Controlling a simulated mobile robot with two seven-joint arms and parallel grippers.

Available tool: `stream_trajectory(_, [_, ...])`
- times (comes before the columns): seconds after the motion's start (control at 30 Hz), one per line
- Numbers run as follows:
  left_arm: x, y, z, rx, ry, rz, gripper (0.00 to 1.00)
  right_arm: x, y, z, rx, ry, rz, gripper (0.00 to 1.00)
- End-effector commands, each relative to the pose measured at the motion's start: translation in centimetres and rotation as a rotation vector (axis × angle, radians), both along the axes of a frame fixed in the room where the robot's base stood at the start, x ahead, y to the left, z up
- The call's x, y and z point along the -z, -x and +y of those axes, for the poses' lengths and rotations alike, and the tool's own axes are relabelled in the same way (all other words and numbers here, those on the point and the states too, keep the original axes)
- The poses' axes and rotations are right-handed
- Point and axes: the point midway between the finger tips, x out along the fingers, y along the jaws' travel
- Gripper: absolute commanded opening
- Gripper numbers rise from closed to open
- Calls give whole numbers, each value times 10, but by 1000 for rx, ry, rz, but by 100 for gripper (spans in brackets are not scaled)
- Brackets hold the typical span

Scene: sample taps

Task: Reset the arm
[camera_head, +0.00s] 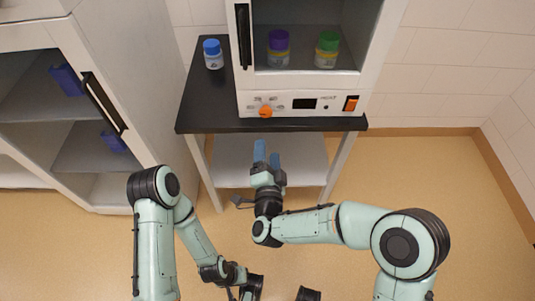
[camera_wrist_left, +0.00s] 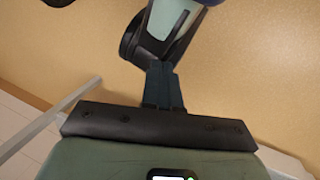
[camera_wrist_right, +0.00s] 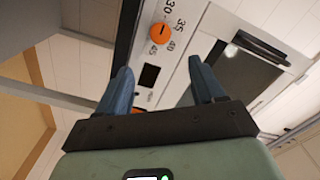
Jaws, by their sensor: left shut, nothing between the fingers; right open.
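My right gripper (camera_head: 267,148) is open and empty, its blue fingers in front of the black tabletop's front edge, below the orange knob (camera_head: 265,112) in the head view. In the right wrist view the fingers (camera_wrist_right: 160,66) are spread apart, with the knob (camera_wrist_right: 158,33) and dark display (camera_wrist_right: 149,75) of the machine beyond them. My right arm bends in from the lower right. My left arm hangs low at the lower left of the head view. In the left wrist view my left gripper (camera_wrist_left: 162,68) is shut with nothing between its fingers.
The white machine (camera_head: 290,80) stands on a black tabletop (camera_head: 205,115). It holds a purple-capped bottle (camera_head: 278,50) and a green-capped bottle (camera_head: 327,50). A blue-capped bottle (camera_head: 213,55) stands left of it. A white cabinet (camera_head: 120,55) is at left. Floor at right is clear.

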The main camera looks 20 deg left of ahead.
Motion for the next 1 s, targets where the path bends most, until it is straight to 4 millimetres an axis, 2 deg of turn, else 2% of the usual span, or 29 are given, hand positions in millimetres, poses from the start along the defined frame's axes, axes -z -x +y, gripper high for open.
stream_trajectory(0.37, [0, 0, 0, 0, 0, 0, 0, 0, -1, 0, 0, 1, 1, 68])
stream_trajectory(0.43, [-3, 0, 0, 0, 0, 1, 0, 5, -1, -3, -3, 16, 17, 68])
stream_trajectory(0.57, [-22, 4, -1, 5, 5, 11, 0, 41, -2, -26, -32, 122, 127, 68])
stream_trajectory(0.67, [-45, 10, -3, 11, 11, 29, 0, 92, 10, -62, -80, 251, 297, 68])
stream_trajectory(0.7, [-55, 12, -4, 15, 14, 37, 0, 115, 20, -79, -108, 301, 380, 68])
stream_trajectory(0.77, [-68, 14, -5, 18, 18, 48, 0, 147, 41, -106, -150, 368, 508, 68])
stream_trajectory(0.8, [-76, 16, -5, 21, 20, 57, 0, 166, 58, -123, -180, 405, 594, 68])
stream_trajectory(0.87, [-88, 19, -7, 26, 25, 71, 0, 190, 89, -148, -229, 449, 724, 68])
stream_trajectory(0.9, [-96, 20, -7, 28, 27, 79, 0, 203, 111, -164, -263, 471, 810, 68])
stream_trajectory(0.97, [-108, 21, -8, 32, 31, 89, 0, 217, 147, -186, -317, 491, 937, 68])
stream_trajectory(1.0, [-116, 21, -9, 34, 33, 94, 0, 223, 171, -198, -355, 498, 1016, 68])
